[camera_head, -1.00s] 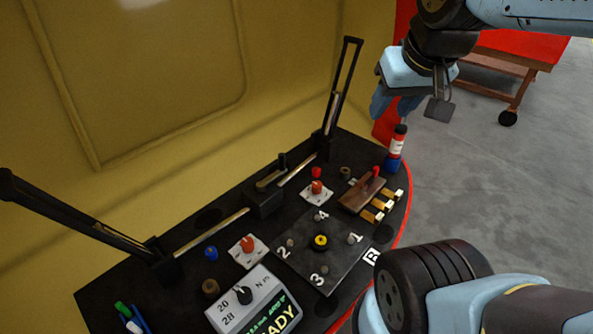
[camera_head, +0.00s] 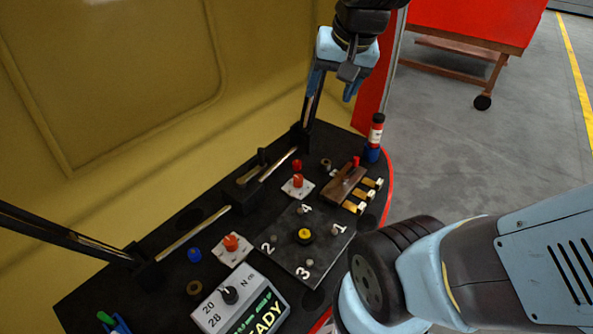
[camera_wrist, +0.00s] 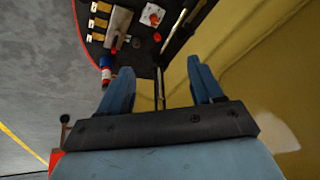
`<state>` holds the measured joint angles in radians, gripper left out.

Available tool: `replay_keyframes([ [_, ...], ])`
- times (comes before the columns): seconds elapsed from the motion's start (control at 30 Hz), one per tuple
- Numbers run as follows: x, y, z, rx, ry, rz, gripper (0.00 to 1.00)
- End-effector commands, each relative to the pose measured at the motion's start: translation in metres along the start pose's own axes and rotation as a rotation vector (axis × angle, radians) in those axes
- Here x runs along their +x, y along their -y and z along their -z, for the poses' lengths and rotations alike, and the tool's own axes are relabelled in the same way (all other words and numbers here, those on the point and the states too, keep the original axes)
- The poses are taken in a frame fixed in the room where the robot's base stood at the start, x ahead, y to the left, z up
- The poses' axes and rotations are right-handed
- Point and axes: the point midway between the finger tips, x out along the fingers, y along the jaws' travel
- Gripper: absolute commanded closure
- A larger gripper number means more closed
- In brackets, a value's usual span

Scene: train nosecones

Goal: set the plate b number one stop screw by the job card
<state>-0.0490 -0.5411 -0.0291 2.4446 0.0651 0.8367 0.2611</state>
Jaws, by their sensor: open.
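Plate B (camera_head: 290,262) is a dark square plate on the black table. It carries screws numbered 1 to 4 around a yellow-centred knob (camera_head: 305,236). The number one stop screw (camera_head: 335,229) is a small grey head at the plate's right corner. A setting box (camera_head: 240,301) with a dial marked 20 and 28 N m and a green READY display stands at the front. No job card can be made out. My gripper (camera_head: 332,88) is raised above the back right of the table, open and empty. Its two blue fingers (camera_wrist: 165,90) are spread apart in the wrist view.
Red knobs (camera_head: 298,182) sit on white plates. Black uprights and a rail line the back, before the yellow wall. Pens lie front left.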

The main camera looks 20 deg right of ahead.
Motion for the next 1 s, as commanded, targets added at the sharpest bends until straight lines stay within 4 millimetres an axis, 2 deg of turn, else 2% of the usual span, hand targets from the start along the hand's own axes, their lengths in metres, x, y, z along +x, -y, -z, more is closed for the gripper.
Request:
replay_keyframes([
  [0.1, 0.021, 0.005, 0.016, 0.107, 0.044, 0.006, 0.34],
  [0.5, 0.100, 0.017, 0.060, 0.485, 0.159, -0.026, 0.34],
  [1.0, 0.220, 0.019, 0.090, 0.949, 0.234, -0.171, 0.34],
])
